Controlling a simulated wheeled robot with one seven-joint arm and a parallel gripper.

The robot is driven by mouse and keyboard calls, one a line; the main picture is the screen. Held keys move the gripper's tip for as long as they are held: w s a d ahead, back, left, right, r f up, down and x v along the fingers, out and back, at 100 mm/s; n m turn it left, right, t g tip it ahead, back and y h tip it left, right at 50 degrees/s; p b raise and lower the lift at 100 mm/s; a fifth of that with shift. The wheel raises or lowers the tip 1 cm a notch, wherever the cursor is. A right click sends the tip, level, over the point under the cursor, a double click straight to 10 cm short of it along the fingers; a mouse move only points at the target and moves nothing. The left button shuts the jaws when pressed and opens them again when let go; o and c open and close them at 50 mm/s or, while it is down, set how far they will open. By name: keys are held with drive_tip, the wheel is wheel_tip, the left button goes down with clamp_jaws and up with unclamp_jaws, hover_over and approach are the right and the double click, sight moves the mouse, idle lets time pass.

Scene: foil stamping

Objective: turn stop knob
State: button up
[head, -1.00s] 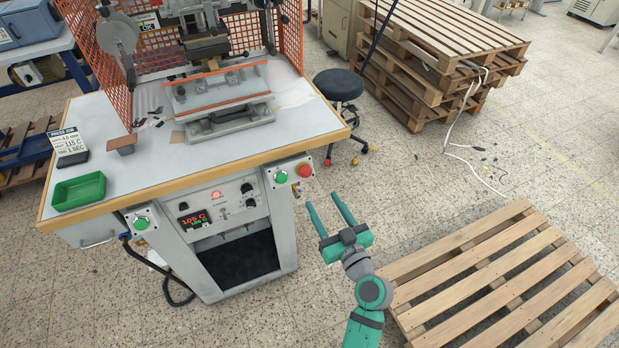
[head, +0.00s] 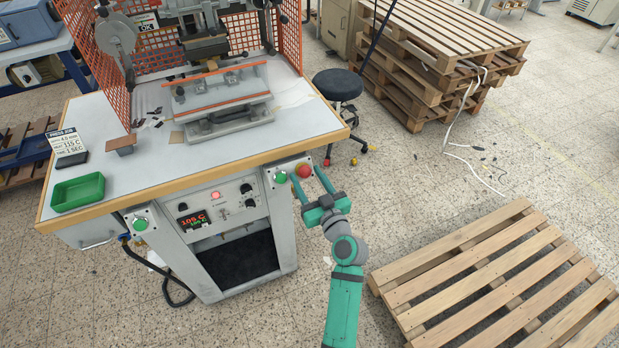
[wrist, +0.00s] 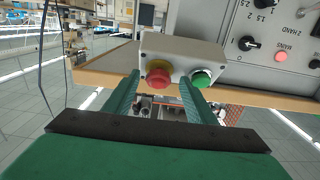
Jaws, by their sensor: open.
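The stop knob is a red mushroom button (head: 304,171) on a small light box at the front right corner of the press bench. In the wrist view the red knob (wrist: 158,75) shows a yellow collar and stands beside a green button (wrist: 201,79). My gripper (head: 311,182) is open, with its fingers pointing at the box. In the wrist view my gripper (wrist: 155,98) has its two green fingers apart, with the knob between them in the picture, nearer the left finger. In the head view the fingertips partly cover the box. I cannot tell whether they touch it.
The control panel (head: 225,208) with a red-lit display is left of the box. A green tray (head: 78,192) sits on the bench top (head: 160,170). A wooden pallet (head: 500,270) lies on the floor at right, and a black stool (head: 338,85) stands behind the corner.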

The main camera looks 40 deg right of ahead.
drive_tip(key=shift+s, duration=0.1)
drive_tip(key=shift+c, duration=0.2)
drive_tip(key=shift+d, duration=0.1)
drive_tip(key=c, duration=1)
drive_tip(key=shift+m+h, duration=0.3)
drive_tip(key=shift+m, duration=0.2)
drive_tip(key=shift+a+r+m+g+h, duration=0.15)
drive_tip(key=shift+m+g+h, duration=0.15)
drive_tip(key=shift+m+h, duration=0.55)
drive_tip(key=shift+a+f+m+g+h, duration=0.1)
drive_tip(key=shift+m+g+h, duration=0.25)
drive_tip(key=shift+m, duration=1)
drive_tip(key=shift+r+m+g+h, duration=0.1)
drive_tip(key=shift+m+g+h, duration=0.15)
drive_tip(key=shift+m+h, duration=0.25)
drive_tip(key=shift+m, duration=0.8)
drive_tip(key=shift+a+m+g, duration=0.1)
drive_tip(key=shift+m+g, duration=0.2)
drive_tip(key=shift+g, duration=0.1)
